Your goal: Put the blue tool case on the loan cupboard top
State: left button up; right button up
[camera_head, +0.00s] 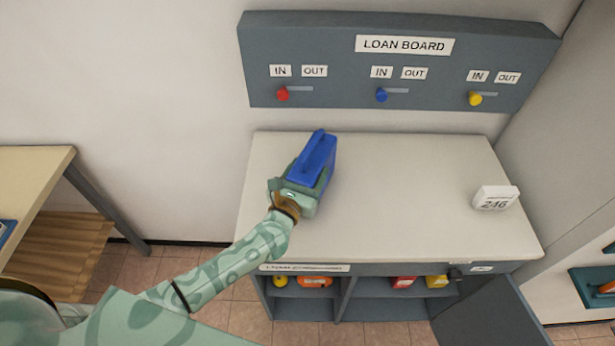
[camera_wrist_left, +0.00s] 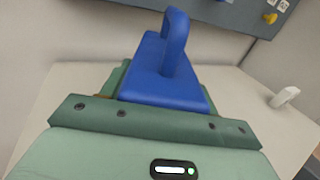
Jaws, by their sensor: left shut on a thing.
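The blue tool case (camera_head: 318,158) is a blue block with a handle on it. My left gripper (camera_head: 308,182) is shut on the case at the left part of the loan cupboard top (camera_head: 400,190). The case also shows in the left wrist view (camera_wrist_left: 165,75), with its handle up and the pale top around it. I cannot tell whether the case touches the top or is just above it. The gripper hides its near side. My right gripper is not in view.
The loan board (camera_head: 400,75) with red, blue and yellow knobs is on the wall behind. A white block marked 246 (camera_head: 495,198) stands at the cupboard top's right. The middle of the top is clear. A cupboard door (camera_head: 490,312) hangs open below. A wooden table (camera_head: 30,180) stands left.

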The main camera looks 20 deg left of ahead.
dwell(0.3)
pick_arm(q)
jog(key=shift+f, duration=0.2)
jog(key=o, duration=1.7)
jog(key=shift+f, duration=0.1)
jog(key=shift+s, duration=0.15)
jog(key=s, duration=0.4)
jog(key=s+a, duration=0.1)
jog(key=s, duration=0.6)
jog(key=shift+s+a, duration=0.2)
jog(key=shift+s, duration=0.15)
